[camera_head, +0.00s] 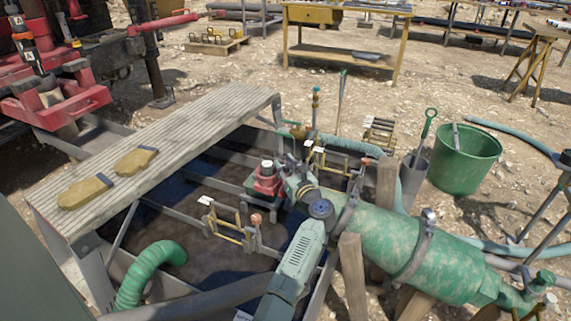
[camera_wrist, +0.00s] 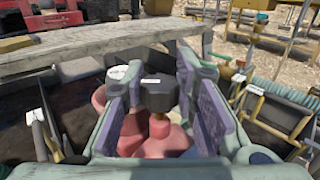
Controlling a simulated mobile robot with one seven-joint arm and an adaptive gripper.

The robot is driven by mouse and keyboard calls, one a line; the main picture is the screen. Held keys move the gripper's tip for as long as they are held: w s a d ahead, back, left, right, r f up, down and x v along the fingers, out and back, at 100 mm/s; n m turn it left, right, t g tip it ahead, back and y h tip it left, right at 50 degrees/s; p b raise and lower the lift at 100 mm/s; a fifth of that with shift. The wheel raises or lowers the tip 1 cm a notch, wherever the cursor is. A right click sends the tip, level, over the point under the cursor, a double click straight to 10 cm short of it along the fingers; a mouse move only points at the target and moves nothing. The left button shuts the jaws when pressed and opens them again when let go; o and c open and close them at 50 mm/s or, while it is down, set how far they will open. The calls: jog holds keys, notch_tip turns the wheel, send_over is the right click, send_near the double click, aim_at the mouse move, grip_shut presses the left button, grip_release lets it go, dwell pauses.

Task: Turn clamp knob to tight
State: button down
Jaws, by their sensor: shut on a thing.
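The dark knob (camera_wrist: 158,95) has a white mark on its top edge. It sits on a short brass stem above a red body (camera_wrist: 150,137). My gripper (camera_wrist: 160,72) has a finger on each side of the knob in the wrist view and is shut on it. In the head view my gripper (camera_head: 287,182) reaches from the right to the red body (camera_head: 268,184).
Metal frames with orange knobs (camera_head: 256,219) stand close to my gripper. A green cylinder (camera_head: 385,238) lies at right, near wooden posts (camera_head: 352,278). A green bucket (camera_head: 465,160) stands beyond.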

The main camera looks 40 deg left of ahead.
jog(key=m+t+h+p, duration=0.1)
jog(key=t+p, duration=0.1)
jog(key=m+t+h+p, duration=0.3)
jog(key=p, duration=0.2)
jog(key=shift+s+a+r+m+t+h, duration=0.15)
jog(key=shift+r+m+t+h, duration=0.25)
jog(key=m+t+h, duration=0.1)
jog(key=h, duration=0.1)
jog(key=m+t+h+p, duration=0.1)
jog(key=m+h, duration=0.1)
jog(key=shift+f, duration=0.35)
jog(key=shift+m+t+h, duration=0.6)
jog(key=shift+m+h, duration=0.2)
jog(key=shift+h, duration=0.4)
jog(key=shift+h+b, duration=0.3)
jog(key=c, duration=1.2)
grip_release()
jog(key=shift+c, duration=0.2)
jog(key=v, duration=1.2)
